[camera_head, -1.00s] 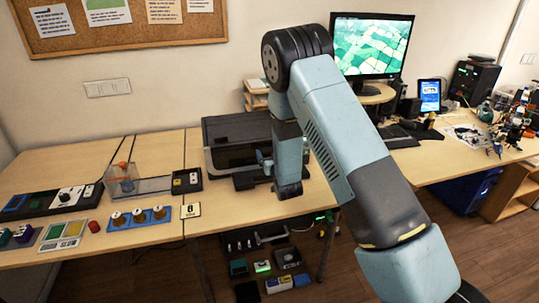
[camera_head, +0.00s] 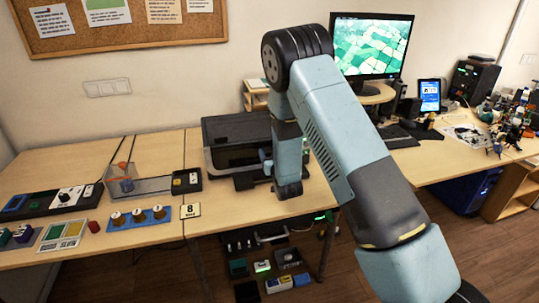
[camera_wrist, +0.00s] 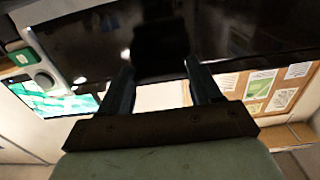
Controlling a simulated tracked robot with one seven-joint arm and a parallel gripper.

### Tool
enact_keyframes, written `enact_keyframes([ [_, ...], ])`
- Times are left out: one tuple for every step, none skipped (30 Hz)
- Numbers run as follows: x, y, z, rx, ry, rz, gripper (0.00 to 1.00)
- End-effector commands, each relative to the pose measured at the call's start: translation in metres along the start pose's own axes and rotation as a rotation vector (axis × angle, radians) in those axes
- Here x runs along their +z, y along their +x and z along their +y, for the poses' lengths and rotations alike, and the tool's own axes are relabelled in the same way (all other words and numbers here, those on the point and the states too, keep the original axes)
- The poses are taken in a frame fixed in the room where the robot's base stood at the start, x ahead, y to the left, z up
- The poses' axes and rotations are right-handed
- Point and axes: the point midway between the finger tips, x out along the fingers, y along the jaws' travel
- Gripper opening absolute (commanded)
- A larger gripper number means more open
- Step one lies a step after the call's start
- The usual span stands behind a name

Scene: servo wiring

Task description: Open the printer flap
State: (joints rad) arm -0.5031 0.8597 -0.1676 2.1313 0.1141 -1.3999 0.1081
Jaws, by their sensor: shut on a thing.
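The printer (camera_head: 222,128) is a dark box with a lighter body, standing at the back of the desk left of my arm. Its front is partly hidden by my arm. My gripper (camera_head: 266,160) is at the right part of the printer's front. In the wrist view my gripper (camera_wrist: 160,64) has its two fingers on either side of a dark block (camera_wrist: 160,42), shut on it. The block stands out from a glossy dark printer panel (camera_wrist: 90,45); it looks like the flap's handle. How far the flap is open I cannot tell.
Left on the desk are a clear bin (camera_head: 150,186), a small switch box (camera_head: 186,180), a blue rack (camera_head: 138,219) and a number card (camera_head: 190,211). A monitor (camera_head: 372,45) and keyboard (camera_head: 397,136) stand right. Bare desk lies in front of the printer.

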Motion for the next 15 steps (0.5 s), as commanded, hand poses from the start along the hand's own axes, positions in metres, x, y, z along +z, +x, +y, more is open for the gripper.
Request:
enact_keyframes([
  [0.001, -0.001, 0.0, 0.0, 0.0, -0.001, 0.09],
  [0.002, -0.002, 0.0, 0.0, 0.001, -0.001, 0.09],
  [0.003, -0.004, 0.0, 0.0, 0.001, -0.002, 0.09],
  [0.005, -0.006, 0.0, 0.0, 0.001, -0.002, 0.09],
  [0.007, -0.009, 0.0, 0.001, 0.001, -0.003, 0.09],
  [0.011, -0.013, 0.0, 0.0, 0.001, -0.005, 0.09],
  [0.013, -0.016, 0.0, 0.0, 0.0, -0.005, 0.09],
  [0.015, -0.018, 0.0, 0.0, 0.0, -0.006, 0.09],
  [0.017, -0.019, 0.0, 0.0, 0.0, -0.006, 0.09],
  [0.017, -0.019, 0.0, 0.0, 0.0, -0.006, 0.09],
  [0.017, -0.019, 0.0, 0.0, -0.001, -0.007, 0.09],
  [0.017, -0.019, 0.0, 0.0, -0.001, -0.007, 0.09],
  [0.017, -0.019, 0.0, 0.0, -0.001, -0.008, 0.09],
  [0.017, -0.019, 0.0, 0.0, -0.001, -0.008, 0.09],
  [0.018, -0.019, 0.0, 0.0, -0.001, -0.009, 0.09],
])
